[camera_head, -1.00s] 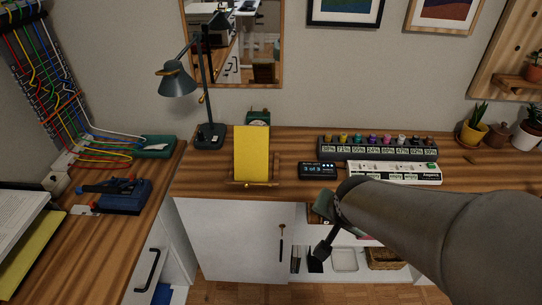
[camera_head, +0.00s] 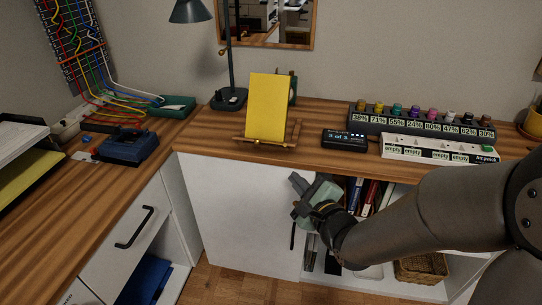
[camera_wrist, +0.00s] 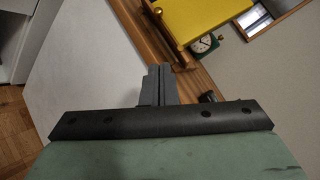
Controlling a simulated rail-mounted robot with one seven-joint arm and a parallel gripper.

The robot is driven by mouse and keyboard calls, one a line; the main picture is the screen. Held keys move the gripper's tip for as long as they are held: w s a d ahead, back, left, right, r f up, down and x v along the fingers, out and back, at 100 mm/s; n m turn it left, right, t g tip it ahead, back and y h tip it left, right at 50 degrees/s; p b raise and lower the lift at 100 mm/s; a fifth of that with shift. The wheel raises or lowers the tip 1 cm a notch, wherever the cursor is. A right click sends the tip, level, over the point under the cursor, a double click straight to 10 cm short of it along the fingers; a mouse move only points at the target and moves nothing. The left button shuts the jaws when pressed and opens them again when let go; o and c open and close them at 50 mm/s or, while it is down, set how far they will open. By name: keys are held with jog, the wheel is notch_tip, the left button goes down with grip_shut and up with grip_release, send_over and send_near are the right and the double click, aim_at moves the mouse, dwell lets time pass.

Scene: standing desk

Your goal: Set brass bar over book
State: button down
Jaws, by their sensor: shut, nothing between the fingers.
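The yellow book (camera_head: 268,108) leans upright on a wooden stand (camera_head: 284,136) near the desk's front edge in the head view. In the wrist view the book (camera_wrist: 207,17) is at the top, beyond my fingertips. A thin brass-coloured strip (camera_head: 257,142) runs low across the stand's front; I cannot tell clearly whether it is the brass bar. My gripper (camera_head: 296,180) is below and right of the stand, in front of the white cabinet, apart from the book. In the wrist view its fingers (camera_wrist: 158,73) are together and empty.
A small black display (camera_head: 344,139), a white labelled strip (camera_head: 438,151) and a rack of coloured knobs (camera_head: 420,122) stand right of the book. A lamp (camera_head: 229,98) is left of it. A green clock (camera_wrist: 205,43) stands behind it.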

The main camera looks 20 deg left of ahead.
jog(key=b+x, duration=0.1)
jog(key=x, duration=0.8)
jog(key=shift+w+a+f+b, duration=0.15)
jog(key=shift+w+a+b, duration=0.05)
jog(key=shift+b, duration=0.2)
jog(key=a, duration=0.1)
jog(key=w+a+r, duration=0.1)
jog(key=a, duration=0.2)
jog(key=shift+w+r, duration=0.15)
jog(key=shift+r, duration=0.15)
